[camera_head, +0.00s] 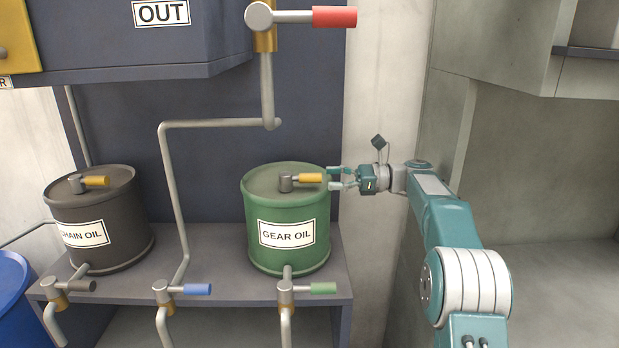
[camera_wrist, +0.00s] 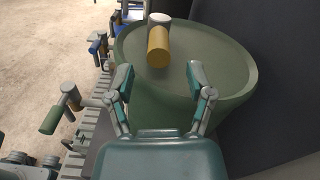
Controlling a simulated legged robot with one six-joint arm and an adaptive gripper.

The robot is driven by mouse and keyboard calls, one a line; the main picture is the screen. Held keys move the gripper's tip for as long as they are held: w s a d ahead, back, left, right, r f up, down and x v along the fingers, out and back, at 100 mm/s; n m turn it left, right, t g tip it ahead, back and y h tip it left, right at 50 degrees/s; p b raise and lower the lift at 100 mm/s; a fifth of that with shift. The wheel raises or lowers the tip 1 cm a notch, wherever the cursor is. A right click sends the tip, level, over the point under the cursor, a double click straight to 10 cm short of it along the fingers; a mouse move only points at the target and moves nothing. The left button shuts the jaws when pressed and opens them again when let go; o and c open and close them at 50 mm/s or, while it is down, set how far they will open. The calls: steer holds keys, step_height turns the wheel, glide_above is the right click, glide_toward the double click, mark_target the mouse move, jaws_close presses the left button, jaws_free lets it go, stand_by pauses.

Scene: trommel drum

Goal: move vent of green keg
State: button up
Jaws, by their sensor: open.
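The green keg (camera_head: 285,243), labelled GEAR OIL, stands on a grey shelf (camera_head: 220,240). Its vent (camera_head: 307,178) sits on the lid, a grey stub with a yellow handle pointing right toward my gripper. My gripper (camera_head: 336,178) is open and empty, just right of the handle's end and apart from it. In the wrist view the yellow vent handle (camera_wrist: 158,47) lies ahead of and between the two fingers (camera_wrist: 160,84), above the green keg lid (camera_wrist: 205,70). Nothing is hidden on the vent.
A dark CHAIN OIL keg (camera_head: 100,240) with a similar yellow vent stands at left. A bent pipe (camera_head: 172,190) rises between the kegs. A red-handled valve (camera_head: 330,17) is above. Green (camera_head: 320,288) and blue (camera_head: 196,289) tap handles are below. The wall is close behind.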

mark_target(316, 178)
steer(key=a, duration=0.5)
steer(key=shift+a, duration=0.3)
steer(key=shift+a, duration=0.15)
jaws_close()
